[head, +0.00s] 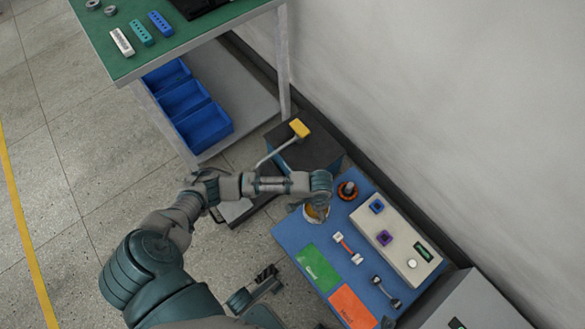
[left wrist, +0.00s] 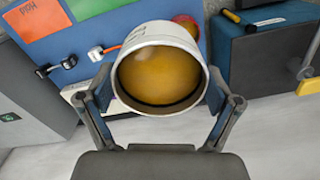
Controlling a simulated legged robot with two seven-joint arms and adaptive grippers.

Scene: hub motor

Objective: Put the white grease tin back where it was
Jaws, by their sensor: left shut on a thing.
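The white grease tin (left wrist: 160,38) is a round open tub with yellow-brown grease inside. In the left wrist view it sits between the two fingers of my left gripper (left wrist: 160,95), which is shut on its sides. In the head view the tin (head: 314,213) shows at the upper left edge of the blue work surface (head: 292,233), partly hidden by my left gripper (head: 319,200). I cannot tell whether its base touches the surface. My right gripper (head: 258,287) is low in the head view, left of the blue surface; its jaw state is unclear.
An orange-and-dark round part (head: 347,190) stands close right of the tin. A white panel (head: 375,222) carries blue and purple blocks. Green (head: 318,268) and orange (head: 352,306) cards lie in front. A dark box (head: 318,151) with a yellow-headed tool (head: 299,128) stands behind.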

